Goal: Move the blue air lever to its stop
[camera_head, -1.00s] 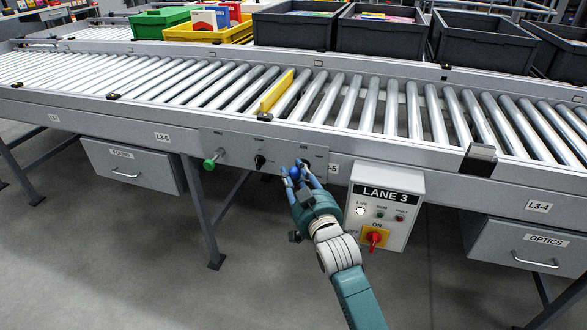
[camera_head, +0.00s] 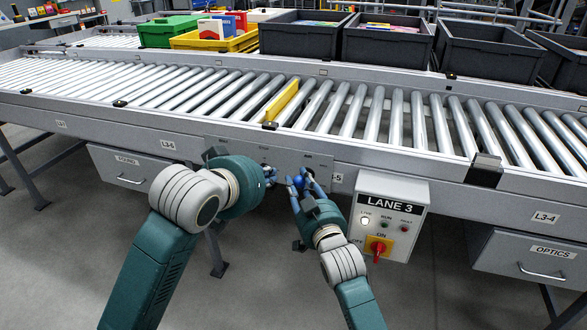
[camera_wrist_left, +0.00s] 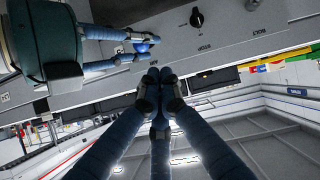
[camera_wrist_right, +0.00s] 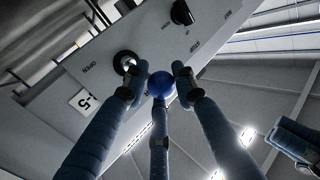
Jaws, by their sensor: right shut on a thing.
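The blue ball of the air lever (camera_head: 299,182) is on the grey control panel (camera_head: 325,172) under the conveyor. My right gripper (camera_head: 302,181) is shut on it. In the right wrist view the ball (camera_wrist_right: 160,85) sits between the fingertips, beside the lever's round pivot (camera_wrist_right: 126,62) and the word OPEN. My left gripper (camera_head: 270,176) is just left of the right one, by the panel. In the left wrist view its fingertips (camera_wrist_left: 159,76) are together and empty, apart from the ball (camera_wrist_left: 142,46).
A black rotary knob (camera_wrist_right: 182,12) is on the same panel. A LANE 3 switch box (camera_head: 387,215) with a red switch hangs close to the right of my right gripper. The conveyor rollers (camera_head: 375,115) run above.

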